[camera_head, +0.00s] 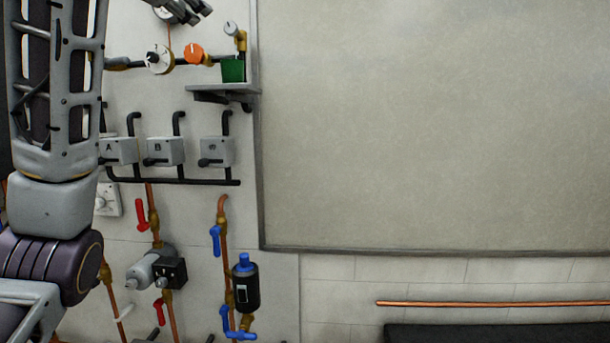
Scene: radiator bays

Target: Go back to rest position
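My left arm rises along the left edge of the head view. Part of my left gripper (187,12) shows at the top edge, in front of the pipework at the top of the wall panel. Most of it is cut off by the picture's edge, so whether it is open or shut is not clear. I see nothing held in the part that shows. My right gripper and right arm are not in view.
Below the gripper are a white round dial (159,59), an orange knob (194,54) and a green cup (232,70) on a small shelf (222,91). Lower are grey lever boxes (165,151), red and blue valves, and a black cylinder (245,289). A large blank board (430,125) fills the right.

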